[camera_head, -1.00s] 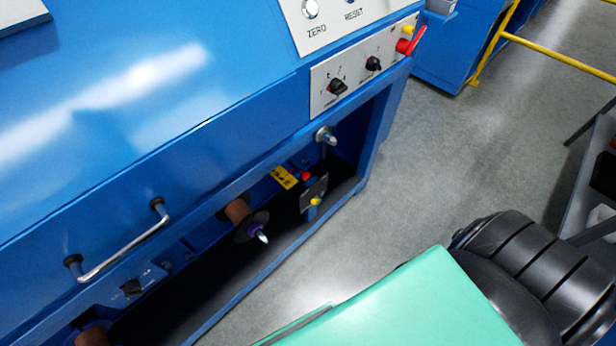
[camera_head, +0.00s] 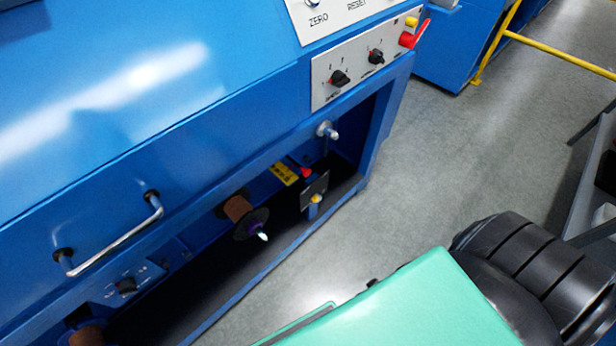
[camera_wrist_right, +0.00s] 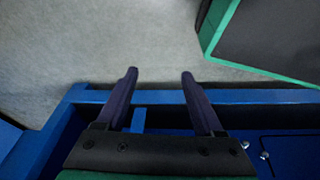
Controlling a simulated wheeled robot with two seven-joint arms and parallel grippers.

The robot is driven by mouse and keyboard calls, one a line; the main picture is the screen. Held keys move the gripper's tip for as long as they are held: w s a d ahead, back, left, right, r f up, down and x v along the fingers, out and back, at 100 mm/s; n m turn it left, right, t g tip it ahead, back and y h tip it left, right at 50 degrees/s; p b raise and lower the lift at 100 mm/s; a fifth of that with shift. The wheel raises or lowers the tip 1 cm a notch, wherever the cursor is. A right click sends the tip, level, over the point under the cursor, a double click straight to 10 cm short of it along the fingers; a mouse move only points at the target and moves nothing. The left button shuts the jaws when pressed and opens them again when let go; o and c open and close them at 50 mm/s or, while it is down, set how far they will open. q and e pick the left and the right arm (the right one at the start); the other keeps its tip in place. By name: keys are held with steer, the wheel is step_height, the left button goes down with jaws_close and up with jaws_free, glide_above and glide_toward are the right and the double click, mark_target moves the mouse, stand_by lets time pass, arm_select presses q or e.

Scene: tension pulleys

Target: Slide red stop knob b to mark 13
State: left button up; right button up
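A small red knob (camera_head: 306,172) sits in the open lower bay of the blue machine, beside a yellow scale strip (camera_head: 285,174). The marks on the strip are too small to read, and I cannot tell whether this knob is the one labelled b. My right arm crosses the lower right of the head view, and its gripper does not show there. In the right wrist view my right gripper (camera_wrist_right: 159,74) is open and empty, its two dark fingers apart over a blue machine edge. The red knob does not show in that view. My left gripper is in neither view.
Near the knob are a yellow knob (camera_head: 316,199), a brown spool (camera_head: 238,209) and a metal roller (camera_head: 327,130). The bay's blue frame edge (camera_head: 262,268) runs in front. A red lever (camera_head: 414,36) sticks out of the upper panel. Grey floor (camera_head: 455,150) is open at right.

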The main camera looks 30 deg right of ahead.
steer(key=w+d+f+m+t+b, duration=0.1)
steer(key=w+d+t+b, duration=0.35)
steer(key=w, duration=0.35)
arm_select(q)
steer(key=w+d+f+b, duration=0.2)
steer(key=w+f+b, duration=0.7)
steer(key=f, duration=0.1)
arm_select(e)
steer(key=t+y+b, duration=0.3)
steer(key=t+y, duration=0.2)
steer(key=t, duration=0.5)
glide_toward(309, 173)
steer(key=shift+m+g, duration=0.25)
steer(key=shift+m, duration=0.05)
steer(key=b+x, duration=0.3)
steer(key=x, duration=0.7)
steer(key=shift+r, duration=0.1)
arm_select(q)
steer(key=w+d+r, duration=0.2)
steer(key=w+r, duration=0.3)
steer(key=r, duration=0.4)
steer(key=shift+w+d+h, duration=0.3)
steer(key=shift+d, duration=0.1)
arm_select(e)
steer(key=shift+w+a, duration=0.1)
steer(key=shift+w, duration=0.25)
steer(key=shift+c, duration=0.3)
jaws_close()
